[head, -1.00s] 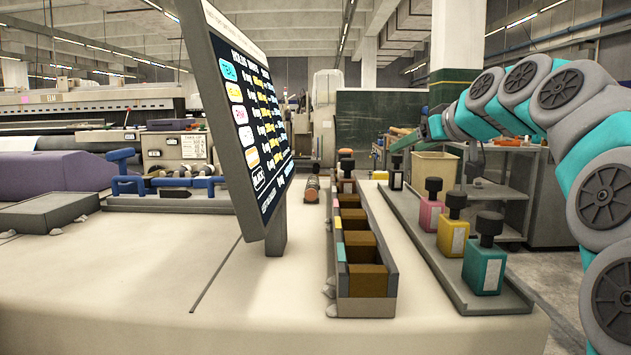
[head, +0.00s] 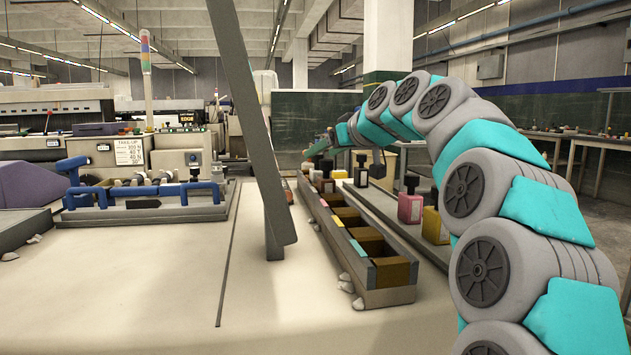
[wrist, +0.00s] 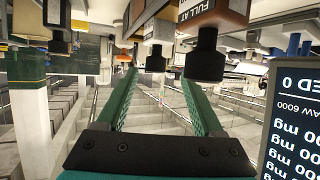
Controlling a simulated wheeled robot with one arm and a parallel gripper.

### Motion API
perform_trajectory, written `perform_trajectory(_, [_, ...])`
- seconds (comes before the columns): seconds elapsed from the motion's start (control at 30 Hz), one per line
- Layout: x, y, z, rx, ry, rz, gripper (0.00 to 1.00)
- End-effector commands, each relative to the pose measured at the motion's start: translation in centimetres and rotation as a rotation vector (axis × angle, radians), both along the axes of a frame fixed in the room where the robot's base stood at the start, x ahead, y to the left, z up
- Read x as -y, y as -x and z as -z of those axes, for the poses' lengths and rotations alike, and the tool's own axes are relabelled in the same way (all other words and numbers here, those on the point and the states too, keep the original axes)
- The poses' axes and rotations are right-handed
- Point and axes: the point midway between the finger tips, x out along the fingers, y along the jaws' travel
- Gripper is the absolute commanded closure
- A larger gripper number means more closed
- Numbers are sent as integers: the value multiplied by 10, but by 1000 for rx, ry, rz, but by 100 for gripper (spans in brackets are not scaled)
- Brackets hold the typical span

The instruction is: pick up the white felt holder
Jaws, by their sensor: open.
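I cannot surely identify the white felt holder. A small white-bodied piece with a black knob (head: 361,176) stands at the far end of the right-hand tray, and small black-knobbed pieces (head: 327,171) stand at the far end of the compartment rack (head: 388,297). My gripper (wrist: 158,78) is open, with nothing between its green fingers. In the head view my gripper (head: 318,147) is small, over the far end of the rack. In the wrist view, a brown block with a black knob (wrist: 206,58) and another black knob (wrist: 155,60) are close beyond the fingertips.
A thin screen (head: 250,130) stands edge-on left of the rack. Pink (head: 410,208) and yellow (head: 434,226) bottles stand in the right tray, partly behind my arm. A blue-handled fixture (head: 145,195) sits at left. The front tabletop (head: 150,290) is mostly clear.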

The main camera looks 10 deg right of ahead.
Motion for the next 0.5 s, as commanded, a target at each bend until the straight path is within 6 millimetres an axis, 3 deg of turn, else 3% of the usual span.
perform_trajectory(0.3, [-9,-37,16,0,1,0,31])
perform_trajectory(0.5, [-11,-42,17,4,1,0,31])
